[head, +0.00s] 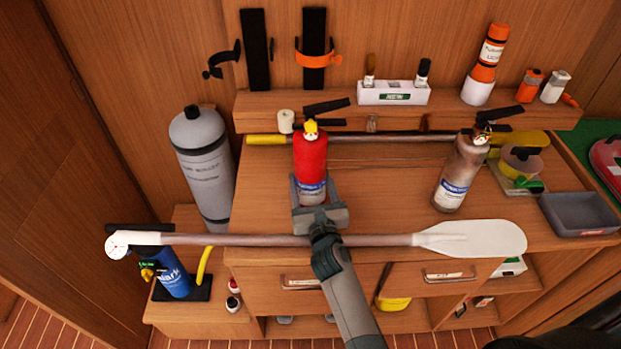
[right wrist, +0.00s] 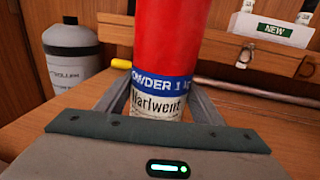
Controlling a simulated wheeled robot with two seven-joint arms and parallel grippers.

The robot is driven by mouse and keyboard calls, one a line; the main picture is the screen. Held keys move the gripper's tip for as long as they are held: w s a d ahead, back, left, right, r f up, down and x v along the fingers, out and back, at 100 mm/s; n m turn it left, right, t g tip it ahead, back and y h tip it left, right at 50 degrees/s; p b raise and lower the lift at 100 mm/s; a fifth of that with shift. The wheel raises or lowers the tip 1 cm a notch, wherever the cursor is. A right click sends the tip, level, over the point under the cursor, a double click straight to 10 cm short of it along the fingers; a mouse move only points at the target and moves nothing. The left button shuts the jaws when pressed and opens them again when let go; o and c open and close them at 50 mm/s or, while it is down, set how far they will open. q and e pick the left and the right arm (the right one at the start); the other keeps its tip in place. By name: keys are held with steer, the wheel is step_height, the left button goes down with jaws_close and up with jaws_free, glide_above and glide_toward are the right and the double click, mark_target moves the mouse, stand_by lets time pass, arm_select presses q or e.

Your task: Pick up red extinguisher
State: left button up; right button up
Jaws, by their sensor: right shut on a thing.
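The red extinguisher (head: 311,160) stands upright on the wooden counter, with a black handle and a yellow part at its top. Its blue and white label faces me in the right wrist view (right wrist: 165,75), where its top is cut off. My right gripper (head: 311,192) reaches it from the front, shut on its lower body with one finger on each side. I cannot tell whether its base touches the counter. My left gripper is not in view.
A white-bladed paddle (head: 470,238) lies across the counter's front, under my right arm. A second, grey-brown extinguisher (head: 461,170) stands to the right. A grey cylinder (head: 203,165) stands left. A yellow-ended pole (head: 265,140) lies behind. A grey tray (head: 578,214) sits far right.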

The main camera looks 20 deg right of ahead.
mark_target(313, 168)
step_height(313, 168, up, 2)
steer(key=shift+r, duration=0.2)
steer(key=shift+d+r, duration=0.15)
steer(key=shift+r, duration=0.5)
steer(key=shift+d+r, duration=0.15)
steer(key=shift+r, duration=0.45)
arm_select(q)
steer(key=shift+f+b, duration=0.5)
arm_select(e)
steer(key=s+d+r, duration=0.2)
steer(key=d+r, duration=0.4)
steer(key=d, duration=0.4)
steer(key=shift+s+d+r, duration=0.25)
steer(key=shift+s+d, duration=0.1)
